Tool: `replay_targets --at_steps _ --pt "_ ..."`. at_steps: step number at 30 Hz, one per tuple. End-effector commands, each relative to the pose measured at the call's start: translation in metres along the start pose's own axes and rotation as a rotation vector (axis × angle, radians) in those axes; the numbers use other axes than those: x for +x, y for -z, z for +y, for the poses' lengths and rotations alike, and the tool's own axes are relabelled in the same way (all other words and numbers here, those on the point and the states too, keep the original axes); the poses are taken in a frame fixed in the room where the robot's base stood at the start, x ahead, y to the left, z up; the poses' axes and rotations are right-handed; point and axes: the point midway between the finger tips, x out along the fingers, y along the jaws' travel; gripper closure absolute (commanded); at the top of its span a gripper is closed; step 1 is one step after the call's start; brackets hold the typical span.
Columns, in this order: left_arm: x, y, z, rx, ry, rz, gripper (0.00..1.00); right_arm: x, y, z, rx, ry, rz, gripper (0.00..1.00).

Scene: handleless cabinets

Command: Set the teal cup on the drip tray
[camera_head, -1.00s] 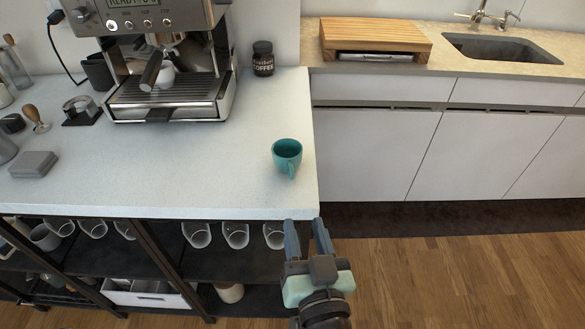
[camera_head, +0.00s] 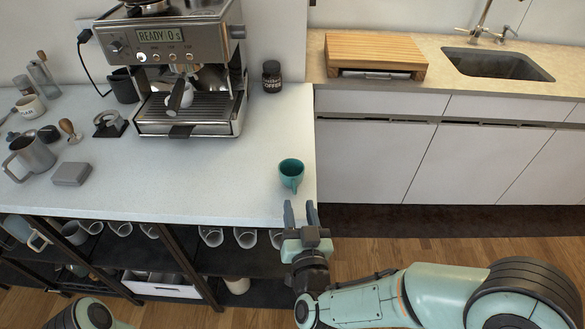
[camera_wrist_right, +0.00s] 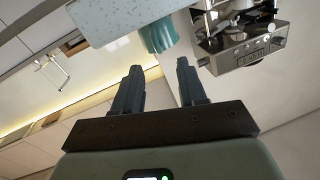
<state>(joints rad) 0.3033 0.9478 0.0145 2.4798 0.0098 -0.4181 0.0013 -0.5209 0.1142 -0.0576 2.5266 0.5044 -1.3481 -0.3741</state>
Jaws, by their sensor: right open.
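The teal cup (camera_head: 291,172) stands upright on the white counter near its right front corner, its handle toward the front edge. It also shows in the right wrist view (camera_wrist_right: 158,35), beyond the fingertips. The drip tray (camera_head: 215,112) is the dark slotted top at the base of the espresso machine, left of the cup and farther back. My right gripper (camera_head: 299,210) is open and empty at the counter's front edge, just short of the cup and apart from it. Its two fingers show in the right wrist view (camera_wrist_right: 158,75). My left gripper is out of view.
The espresso machine (camera_head: 165,42) has a portafilter handle and a small white cup (camera_head: 190,99) over the tray area. A coffee jar (camera_head: 271,76) stands right of it. A grey box (camera_head: 72,173) and a steel pitcher (camera_head: 32,155) are at left. The counter between is clear.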

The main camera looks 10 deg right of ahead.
Motion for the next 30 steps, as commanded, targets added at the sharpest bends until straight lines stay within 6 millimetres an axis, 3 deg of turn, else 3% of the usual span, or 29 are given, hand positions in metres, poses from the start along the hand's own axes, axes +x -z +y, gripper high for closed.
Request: replay_targets --at_steps 8,18,26,27,30 --pt "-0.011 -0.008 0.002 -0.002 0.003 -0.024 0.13 0.011 -0.001 0.001 0.001 0.001 -0.001 0.59" --pt "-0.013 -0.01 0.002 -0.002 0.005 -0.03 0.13 0.056 -0.003 0.001 0.002 0.001 -0.001 0.59" --pt "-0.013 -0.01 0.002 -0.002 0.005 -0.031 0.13 0.059 -0.003 0.001 0.002 0.003 -0.001 0.59" --pt "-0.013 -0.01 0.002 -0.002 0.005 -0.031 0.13 0.059 -0.003 0.001 0.002 0.003 -0.001 0.65" --pt "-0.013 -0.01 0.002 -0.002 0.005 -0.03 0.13 0.059 -0.003 0.001 0.002 0.003 -0.001 0.98"
